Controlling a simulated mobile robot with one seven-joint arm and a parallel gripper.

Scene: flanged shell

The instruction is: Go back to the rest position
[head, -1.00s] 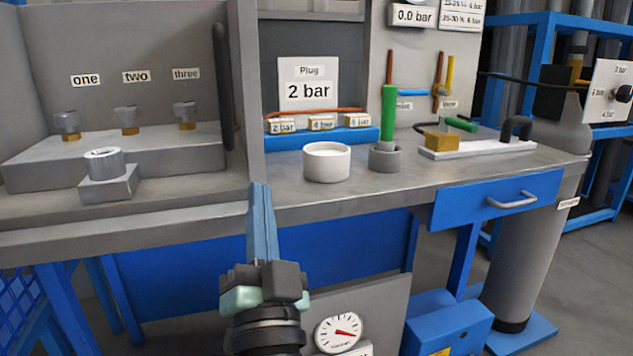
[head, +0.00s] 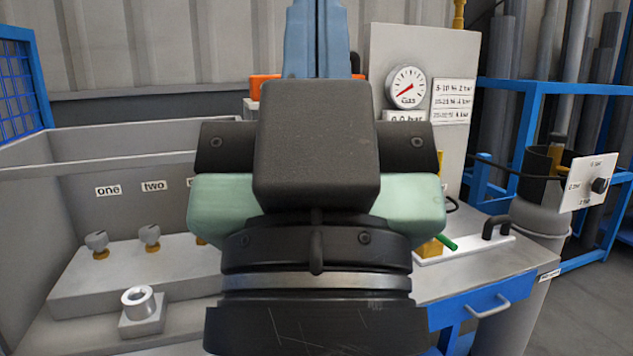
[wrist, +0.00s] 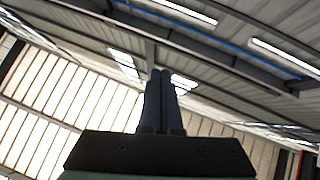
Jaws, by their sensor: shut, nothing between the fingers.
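My gripper (head: 317,30) stands large and upright in the middle of the head view, its blue fingers pointing up past the top edge. In the wrist view its two fingers (wrist: 159,100) lie together with nothing between them, against the roof. My wrist and gripper body hide the middle of the bench in the head view.
The grey bench holds a block with several valve knobs (head: 97,241) and a small flanged fitting (head: 141,308) at the left. A gas gauge panel (head: 405,86), blue drawer (head: 485,308) and blue rack (head: 520,110) stand right. The wrist view shows roof beams and lamps.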

